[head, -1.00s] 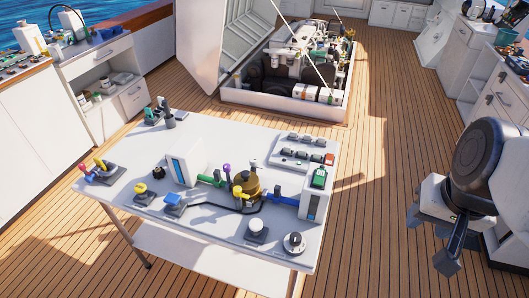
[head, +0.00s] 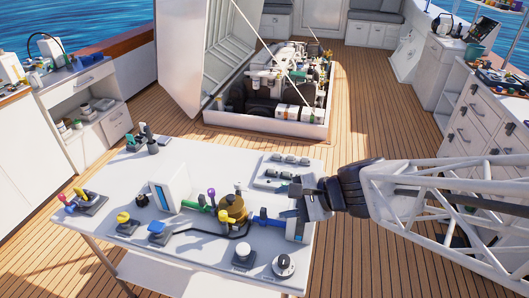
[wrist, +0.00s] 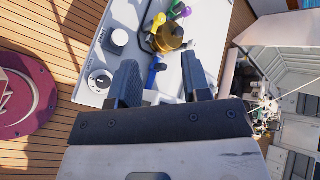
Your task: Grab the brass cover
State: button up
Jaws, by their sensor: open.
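The brass cover (head: 232,211) is a round, gold-brown piece in the middle of the white table (head: 185,270), among coloured valve handles and pipes. It also shows in the wrist view (wrist: 170,38), beyond my fingertips and a little above the middle. My gripper (head: 293,200) is over the table's right end, to the right of the cover and apart from it. In the wrist view, its two dark fingers (wrist: 160,68) are spread with nothing held between them.
A blue handle (head: 266,221) lies between my gripper and the cover. A white upright box (head: 170,190) stands left of the cover. White and black knobs (head: 283,264) sit at the front right. The open engine hatch (head: 265,125) is behind the table.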

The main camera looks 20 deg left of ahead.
jog(key=w+a+f+m+t+y, duration=0.3)
jog(key=w+a+f+m, duration=0.2)
jog(key=a+f+m, duration=0.3)
jog(key=m+t+h, duration=0.1)
jog(key=m+t, duration=0.4)
jog(key=m, duration=0.3)
send_near(233, 199)
jog(key=shift+x, duration=0.95)
jog(key=shift+a+r, duration=0.1)
jog(key=shift+x, duration=1.3)
jog(key=shift+x, duration=2.6)
jog(key=c, duration=0.7)
